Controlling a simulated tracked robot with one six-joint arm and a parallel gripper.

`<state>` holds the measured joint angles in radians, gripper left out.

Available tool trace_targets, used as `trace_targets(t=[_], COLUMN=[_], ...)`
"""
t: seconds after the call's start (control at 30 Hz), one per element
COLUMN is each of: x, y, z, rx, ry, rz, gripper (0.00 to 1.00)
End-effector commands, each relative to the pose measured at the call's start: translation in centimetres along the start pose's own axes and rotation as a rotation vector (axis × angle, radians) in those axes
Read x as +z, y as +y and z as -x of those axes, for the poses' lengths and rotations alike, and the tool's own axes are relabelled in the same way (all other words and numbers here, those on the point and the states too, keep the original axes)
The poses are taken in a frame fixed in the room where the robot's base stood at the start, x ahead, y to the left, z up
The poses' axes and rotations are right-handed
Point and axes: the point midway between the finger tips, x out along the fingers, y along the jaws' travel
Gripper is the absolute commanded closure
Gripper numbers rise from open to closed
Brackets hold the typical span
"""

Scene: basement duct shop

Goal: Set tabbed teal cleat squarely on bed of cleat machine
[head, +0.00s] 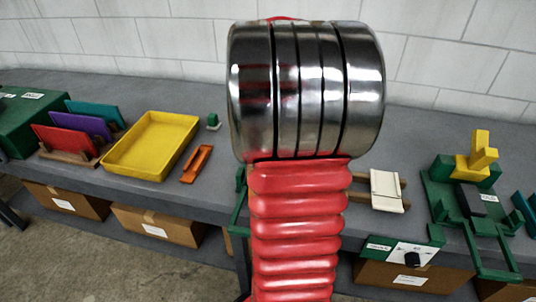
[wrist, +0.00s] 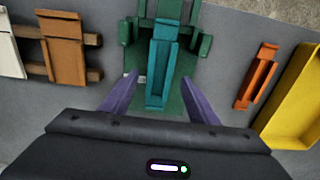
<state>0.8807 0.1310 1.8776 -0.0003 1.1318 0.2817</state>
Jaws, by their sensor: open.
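A teal channel-shaped piece (wrist: 160,72), which looks like the tabbed cleat, is in the middle of the wrist view. It lies lengthwise over a green machine (wrist: 190,95), with a raised teal part at its far end. I cannot tell whether it sits squarely on the bed. My gripper (wrist: 160,84) is open, its purple fingers on either side of the teal piece's near end with gaps showing. In the head view my arm covers this spot; only a bit of green frame (head: 240,215) shows beside it.
An orange channel piece (wrist: 262,75) and a yellow tray (wrist: 298,95) lie right in the wrist view; a wooden rack with a brown panel (wrist: 65,55) stands left. In the head view, another green fixture (head: 440,190) holds yellow blocks (head: 478,158), and colored plates (head: 68,140) stand left.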

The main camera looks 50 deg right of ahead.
Motion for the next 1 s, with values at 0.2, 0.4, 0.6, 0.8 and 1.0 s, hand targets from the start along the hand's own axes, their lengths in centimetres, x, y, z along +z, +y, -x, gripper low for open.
trace_targets(t=[0.2, 0.4, 0.6, 0.8, 1.0], x=[-0.1, 0.0, 0.0, 0.1, 0.1], y=[0.0, 0.0, 0.0, 0.1, 0.1], z=[4.0, 7.0, 8.5, 8.6, 8.6], rx=[-0.001, 0.0, 0.0, 0.0, 0.0], ry=[0.003, 0.001, -0.001, -0.001, -0.001], rz=[0.0, 0.0, -0.001, -0.002, -0.002], gripper=[0.46, 0.46, 0.46, 0.46, 0.46])
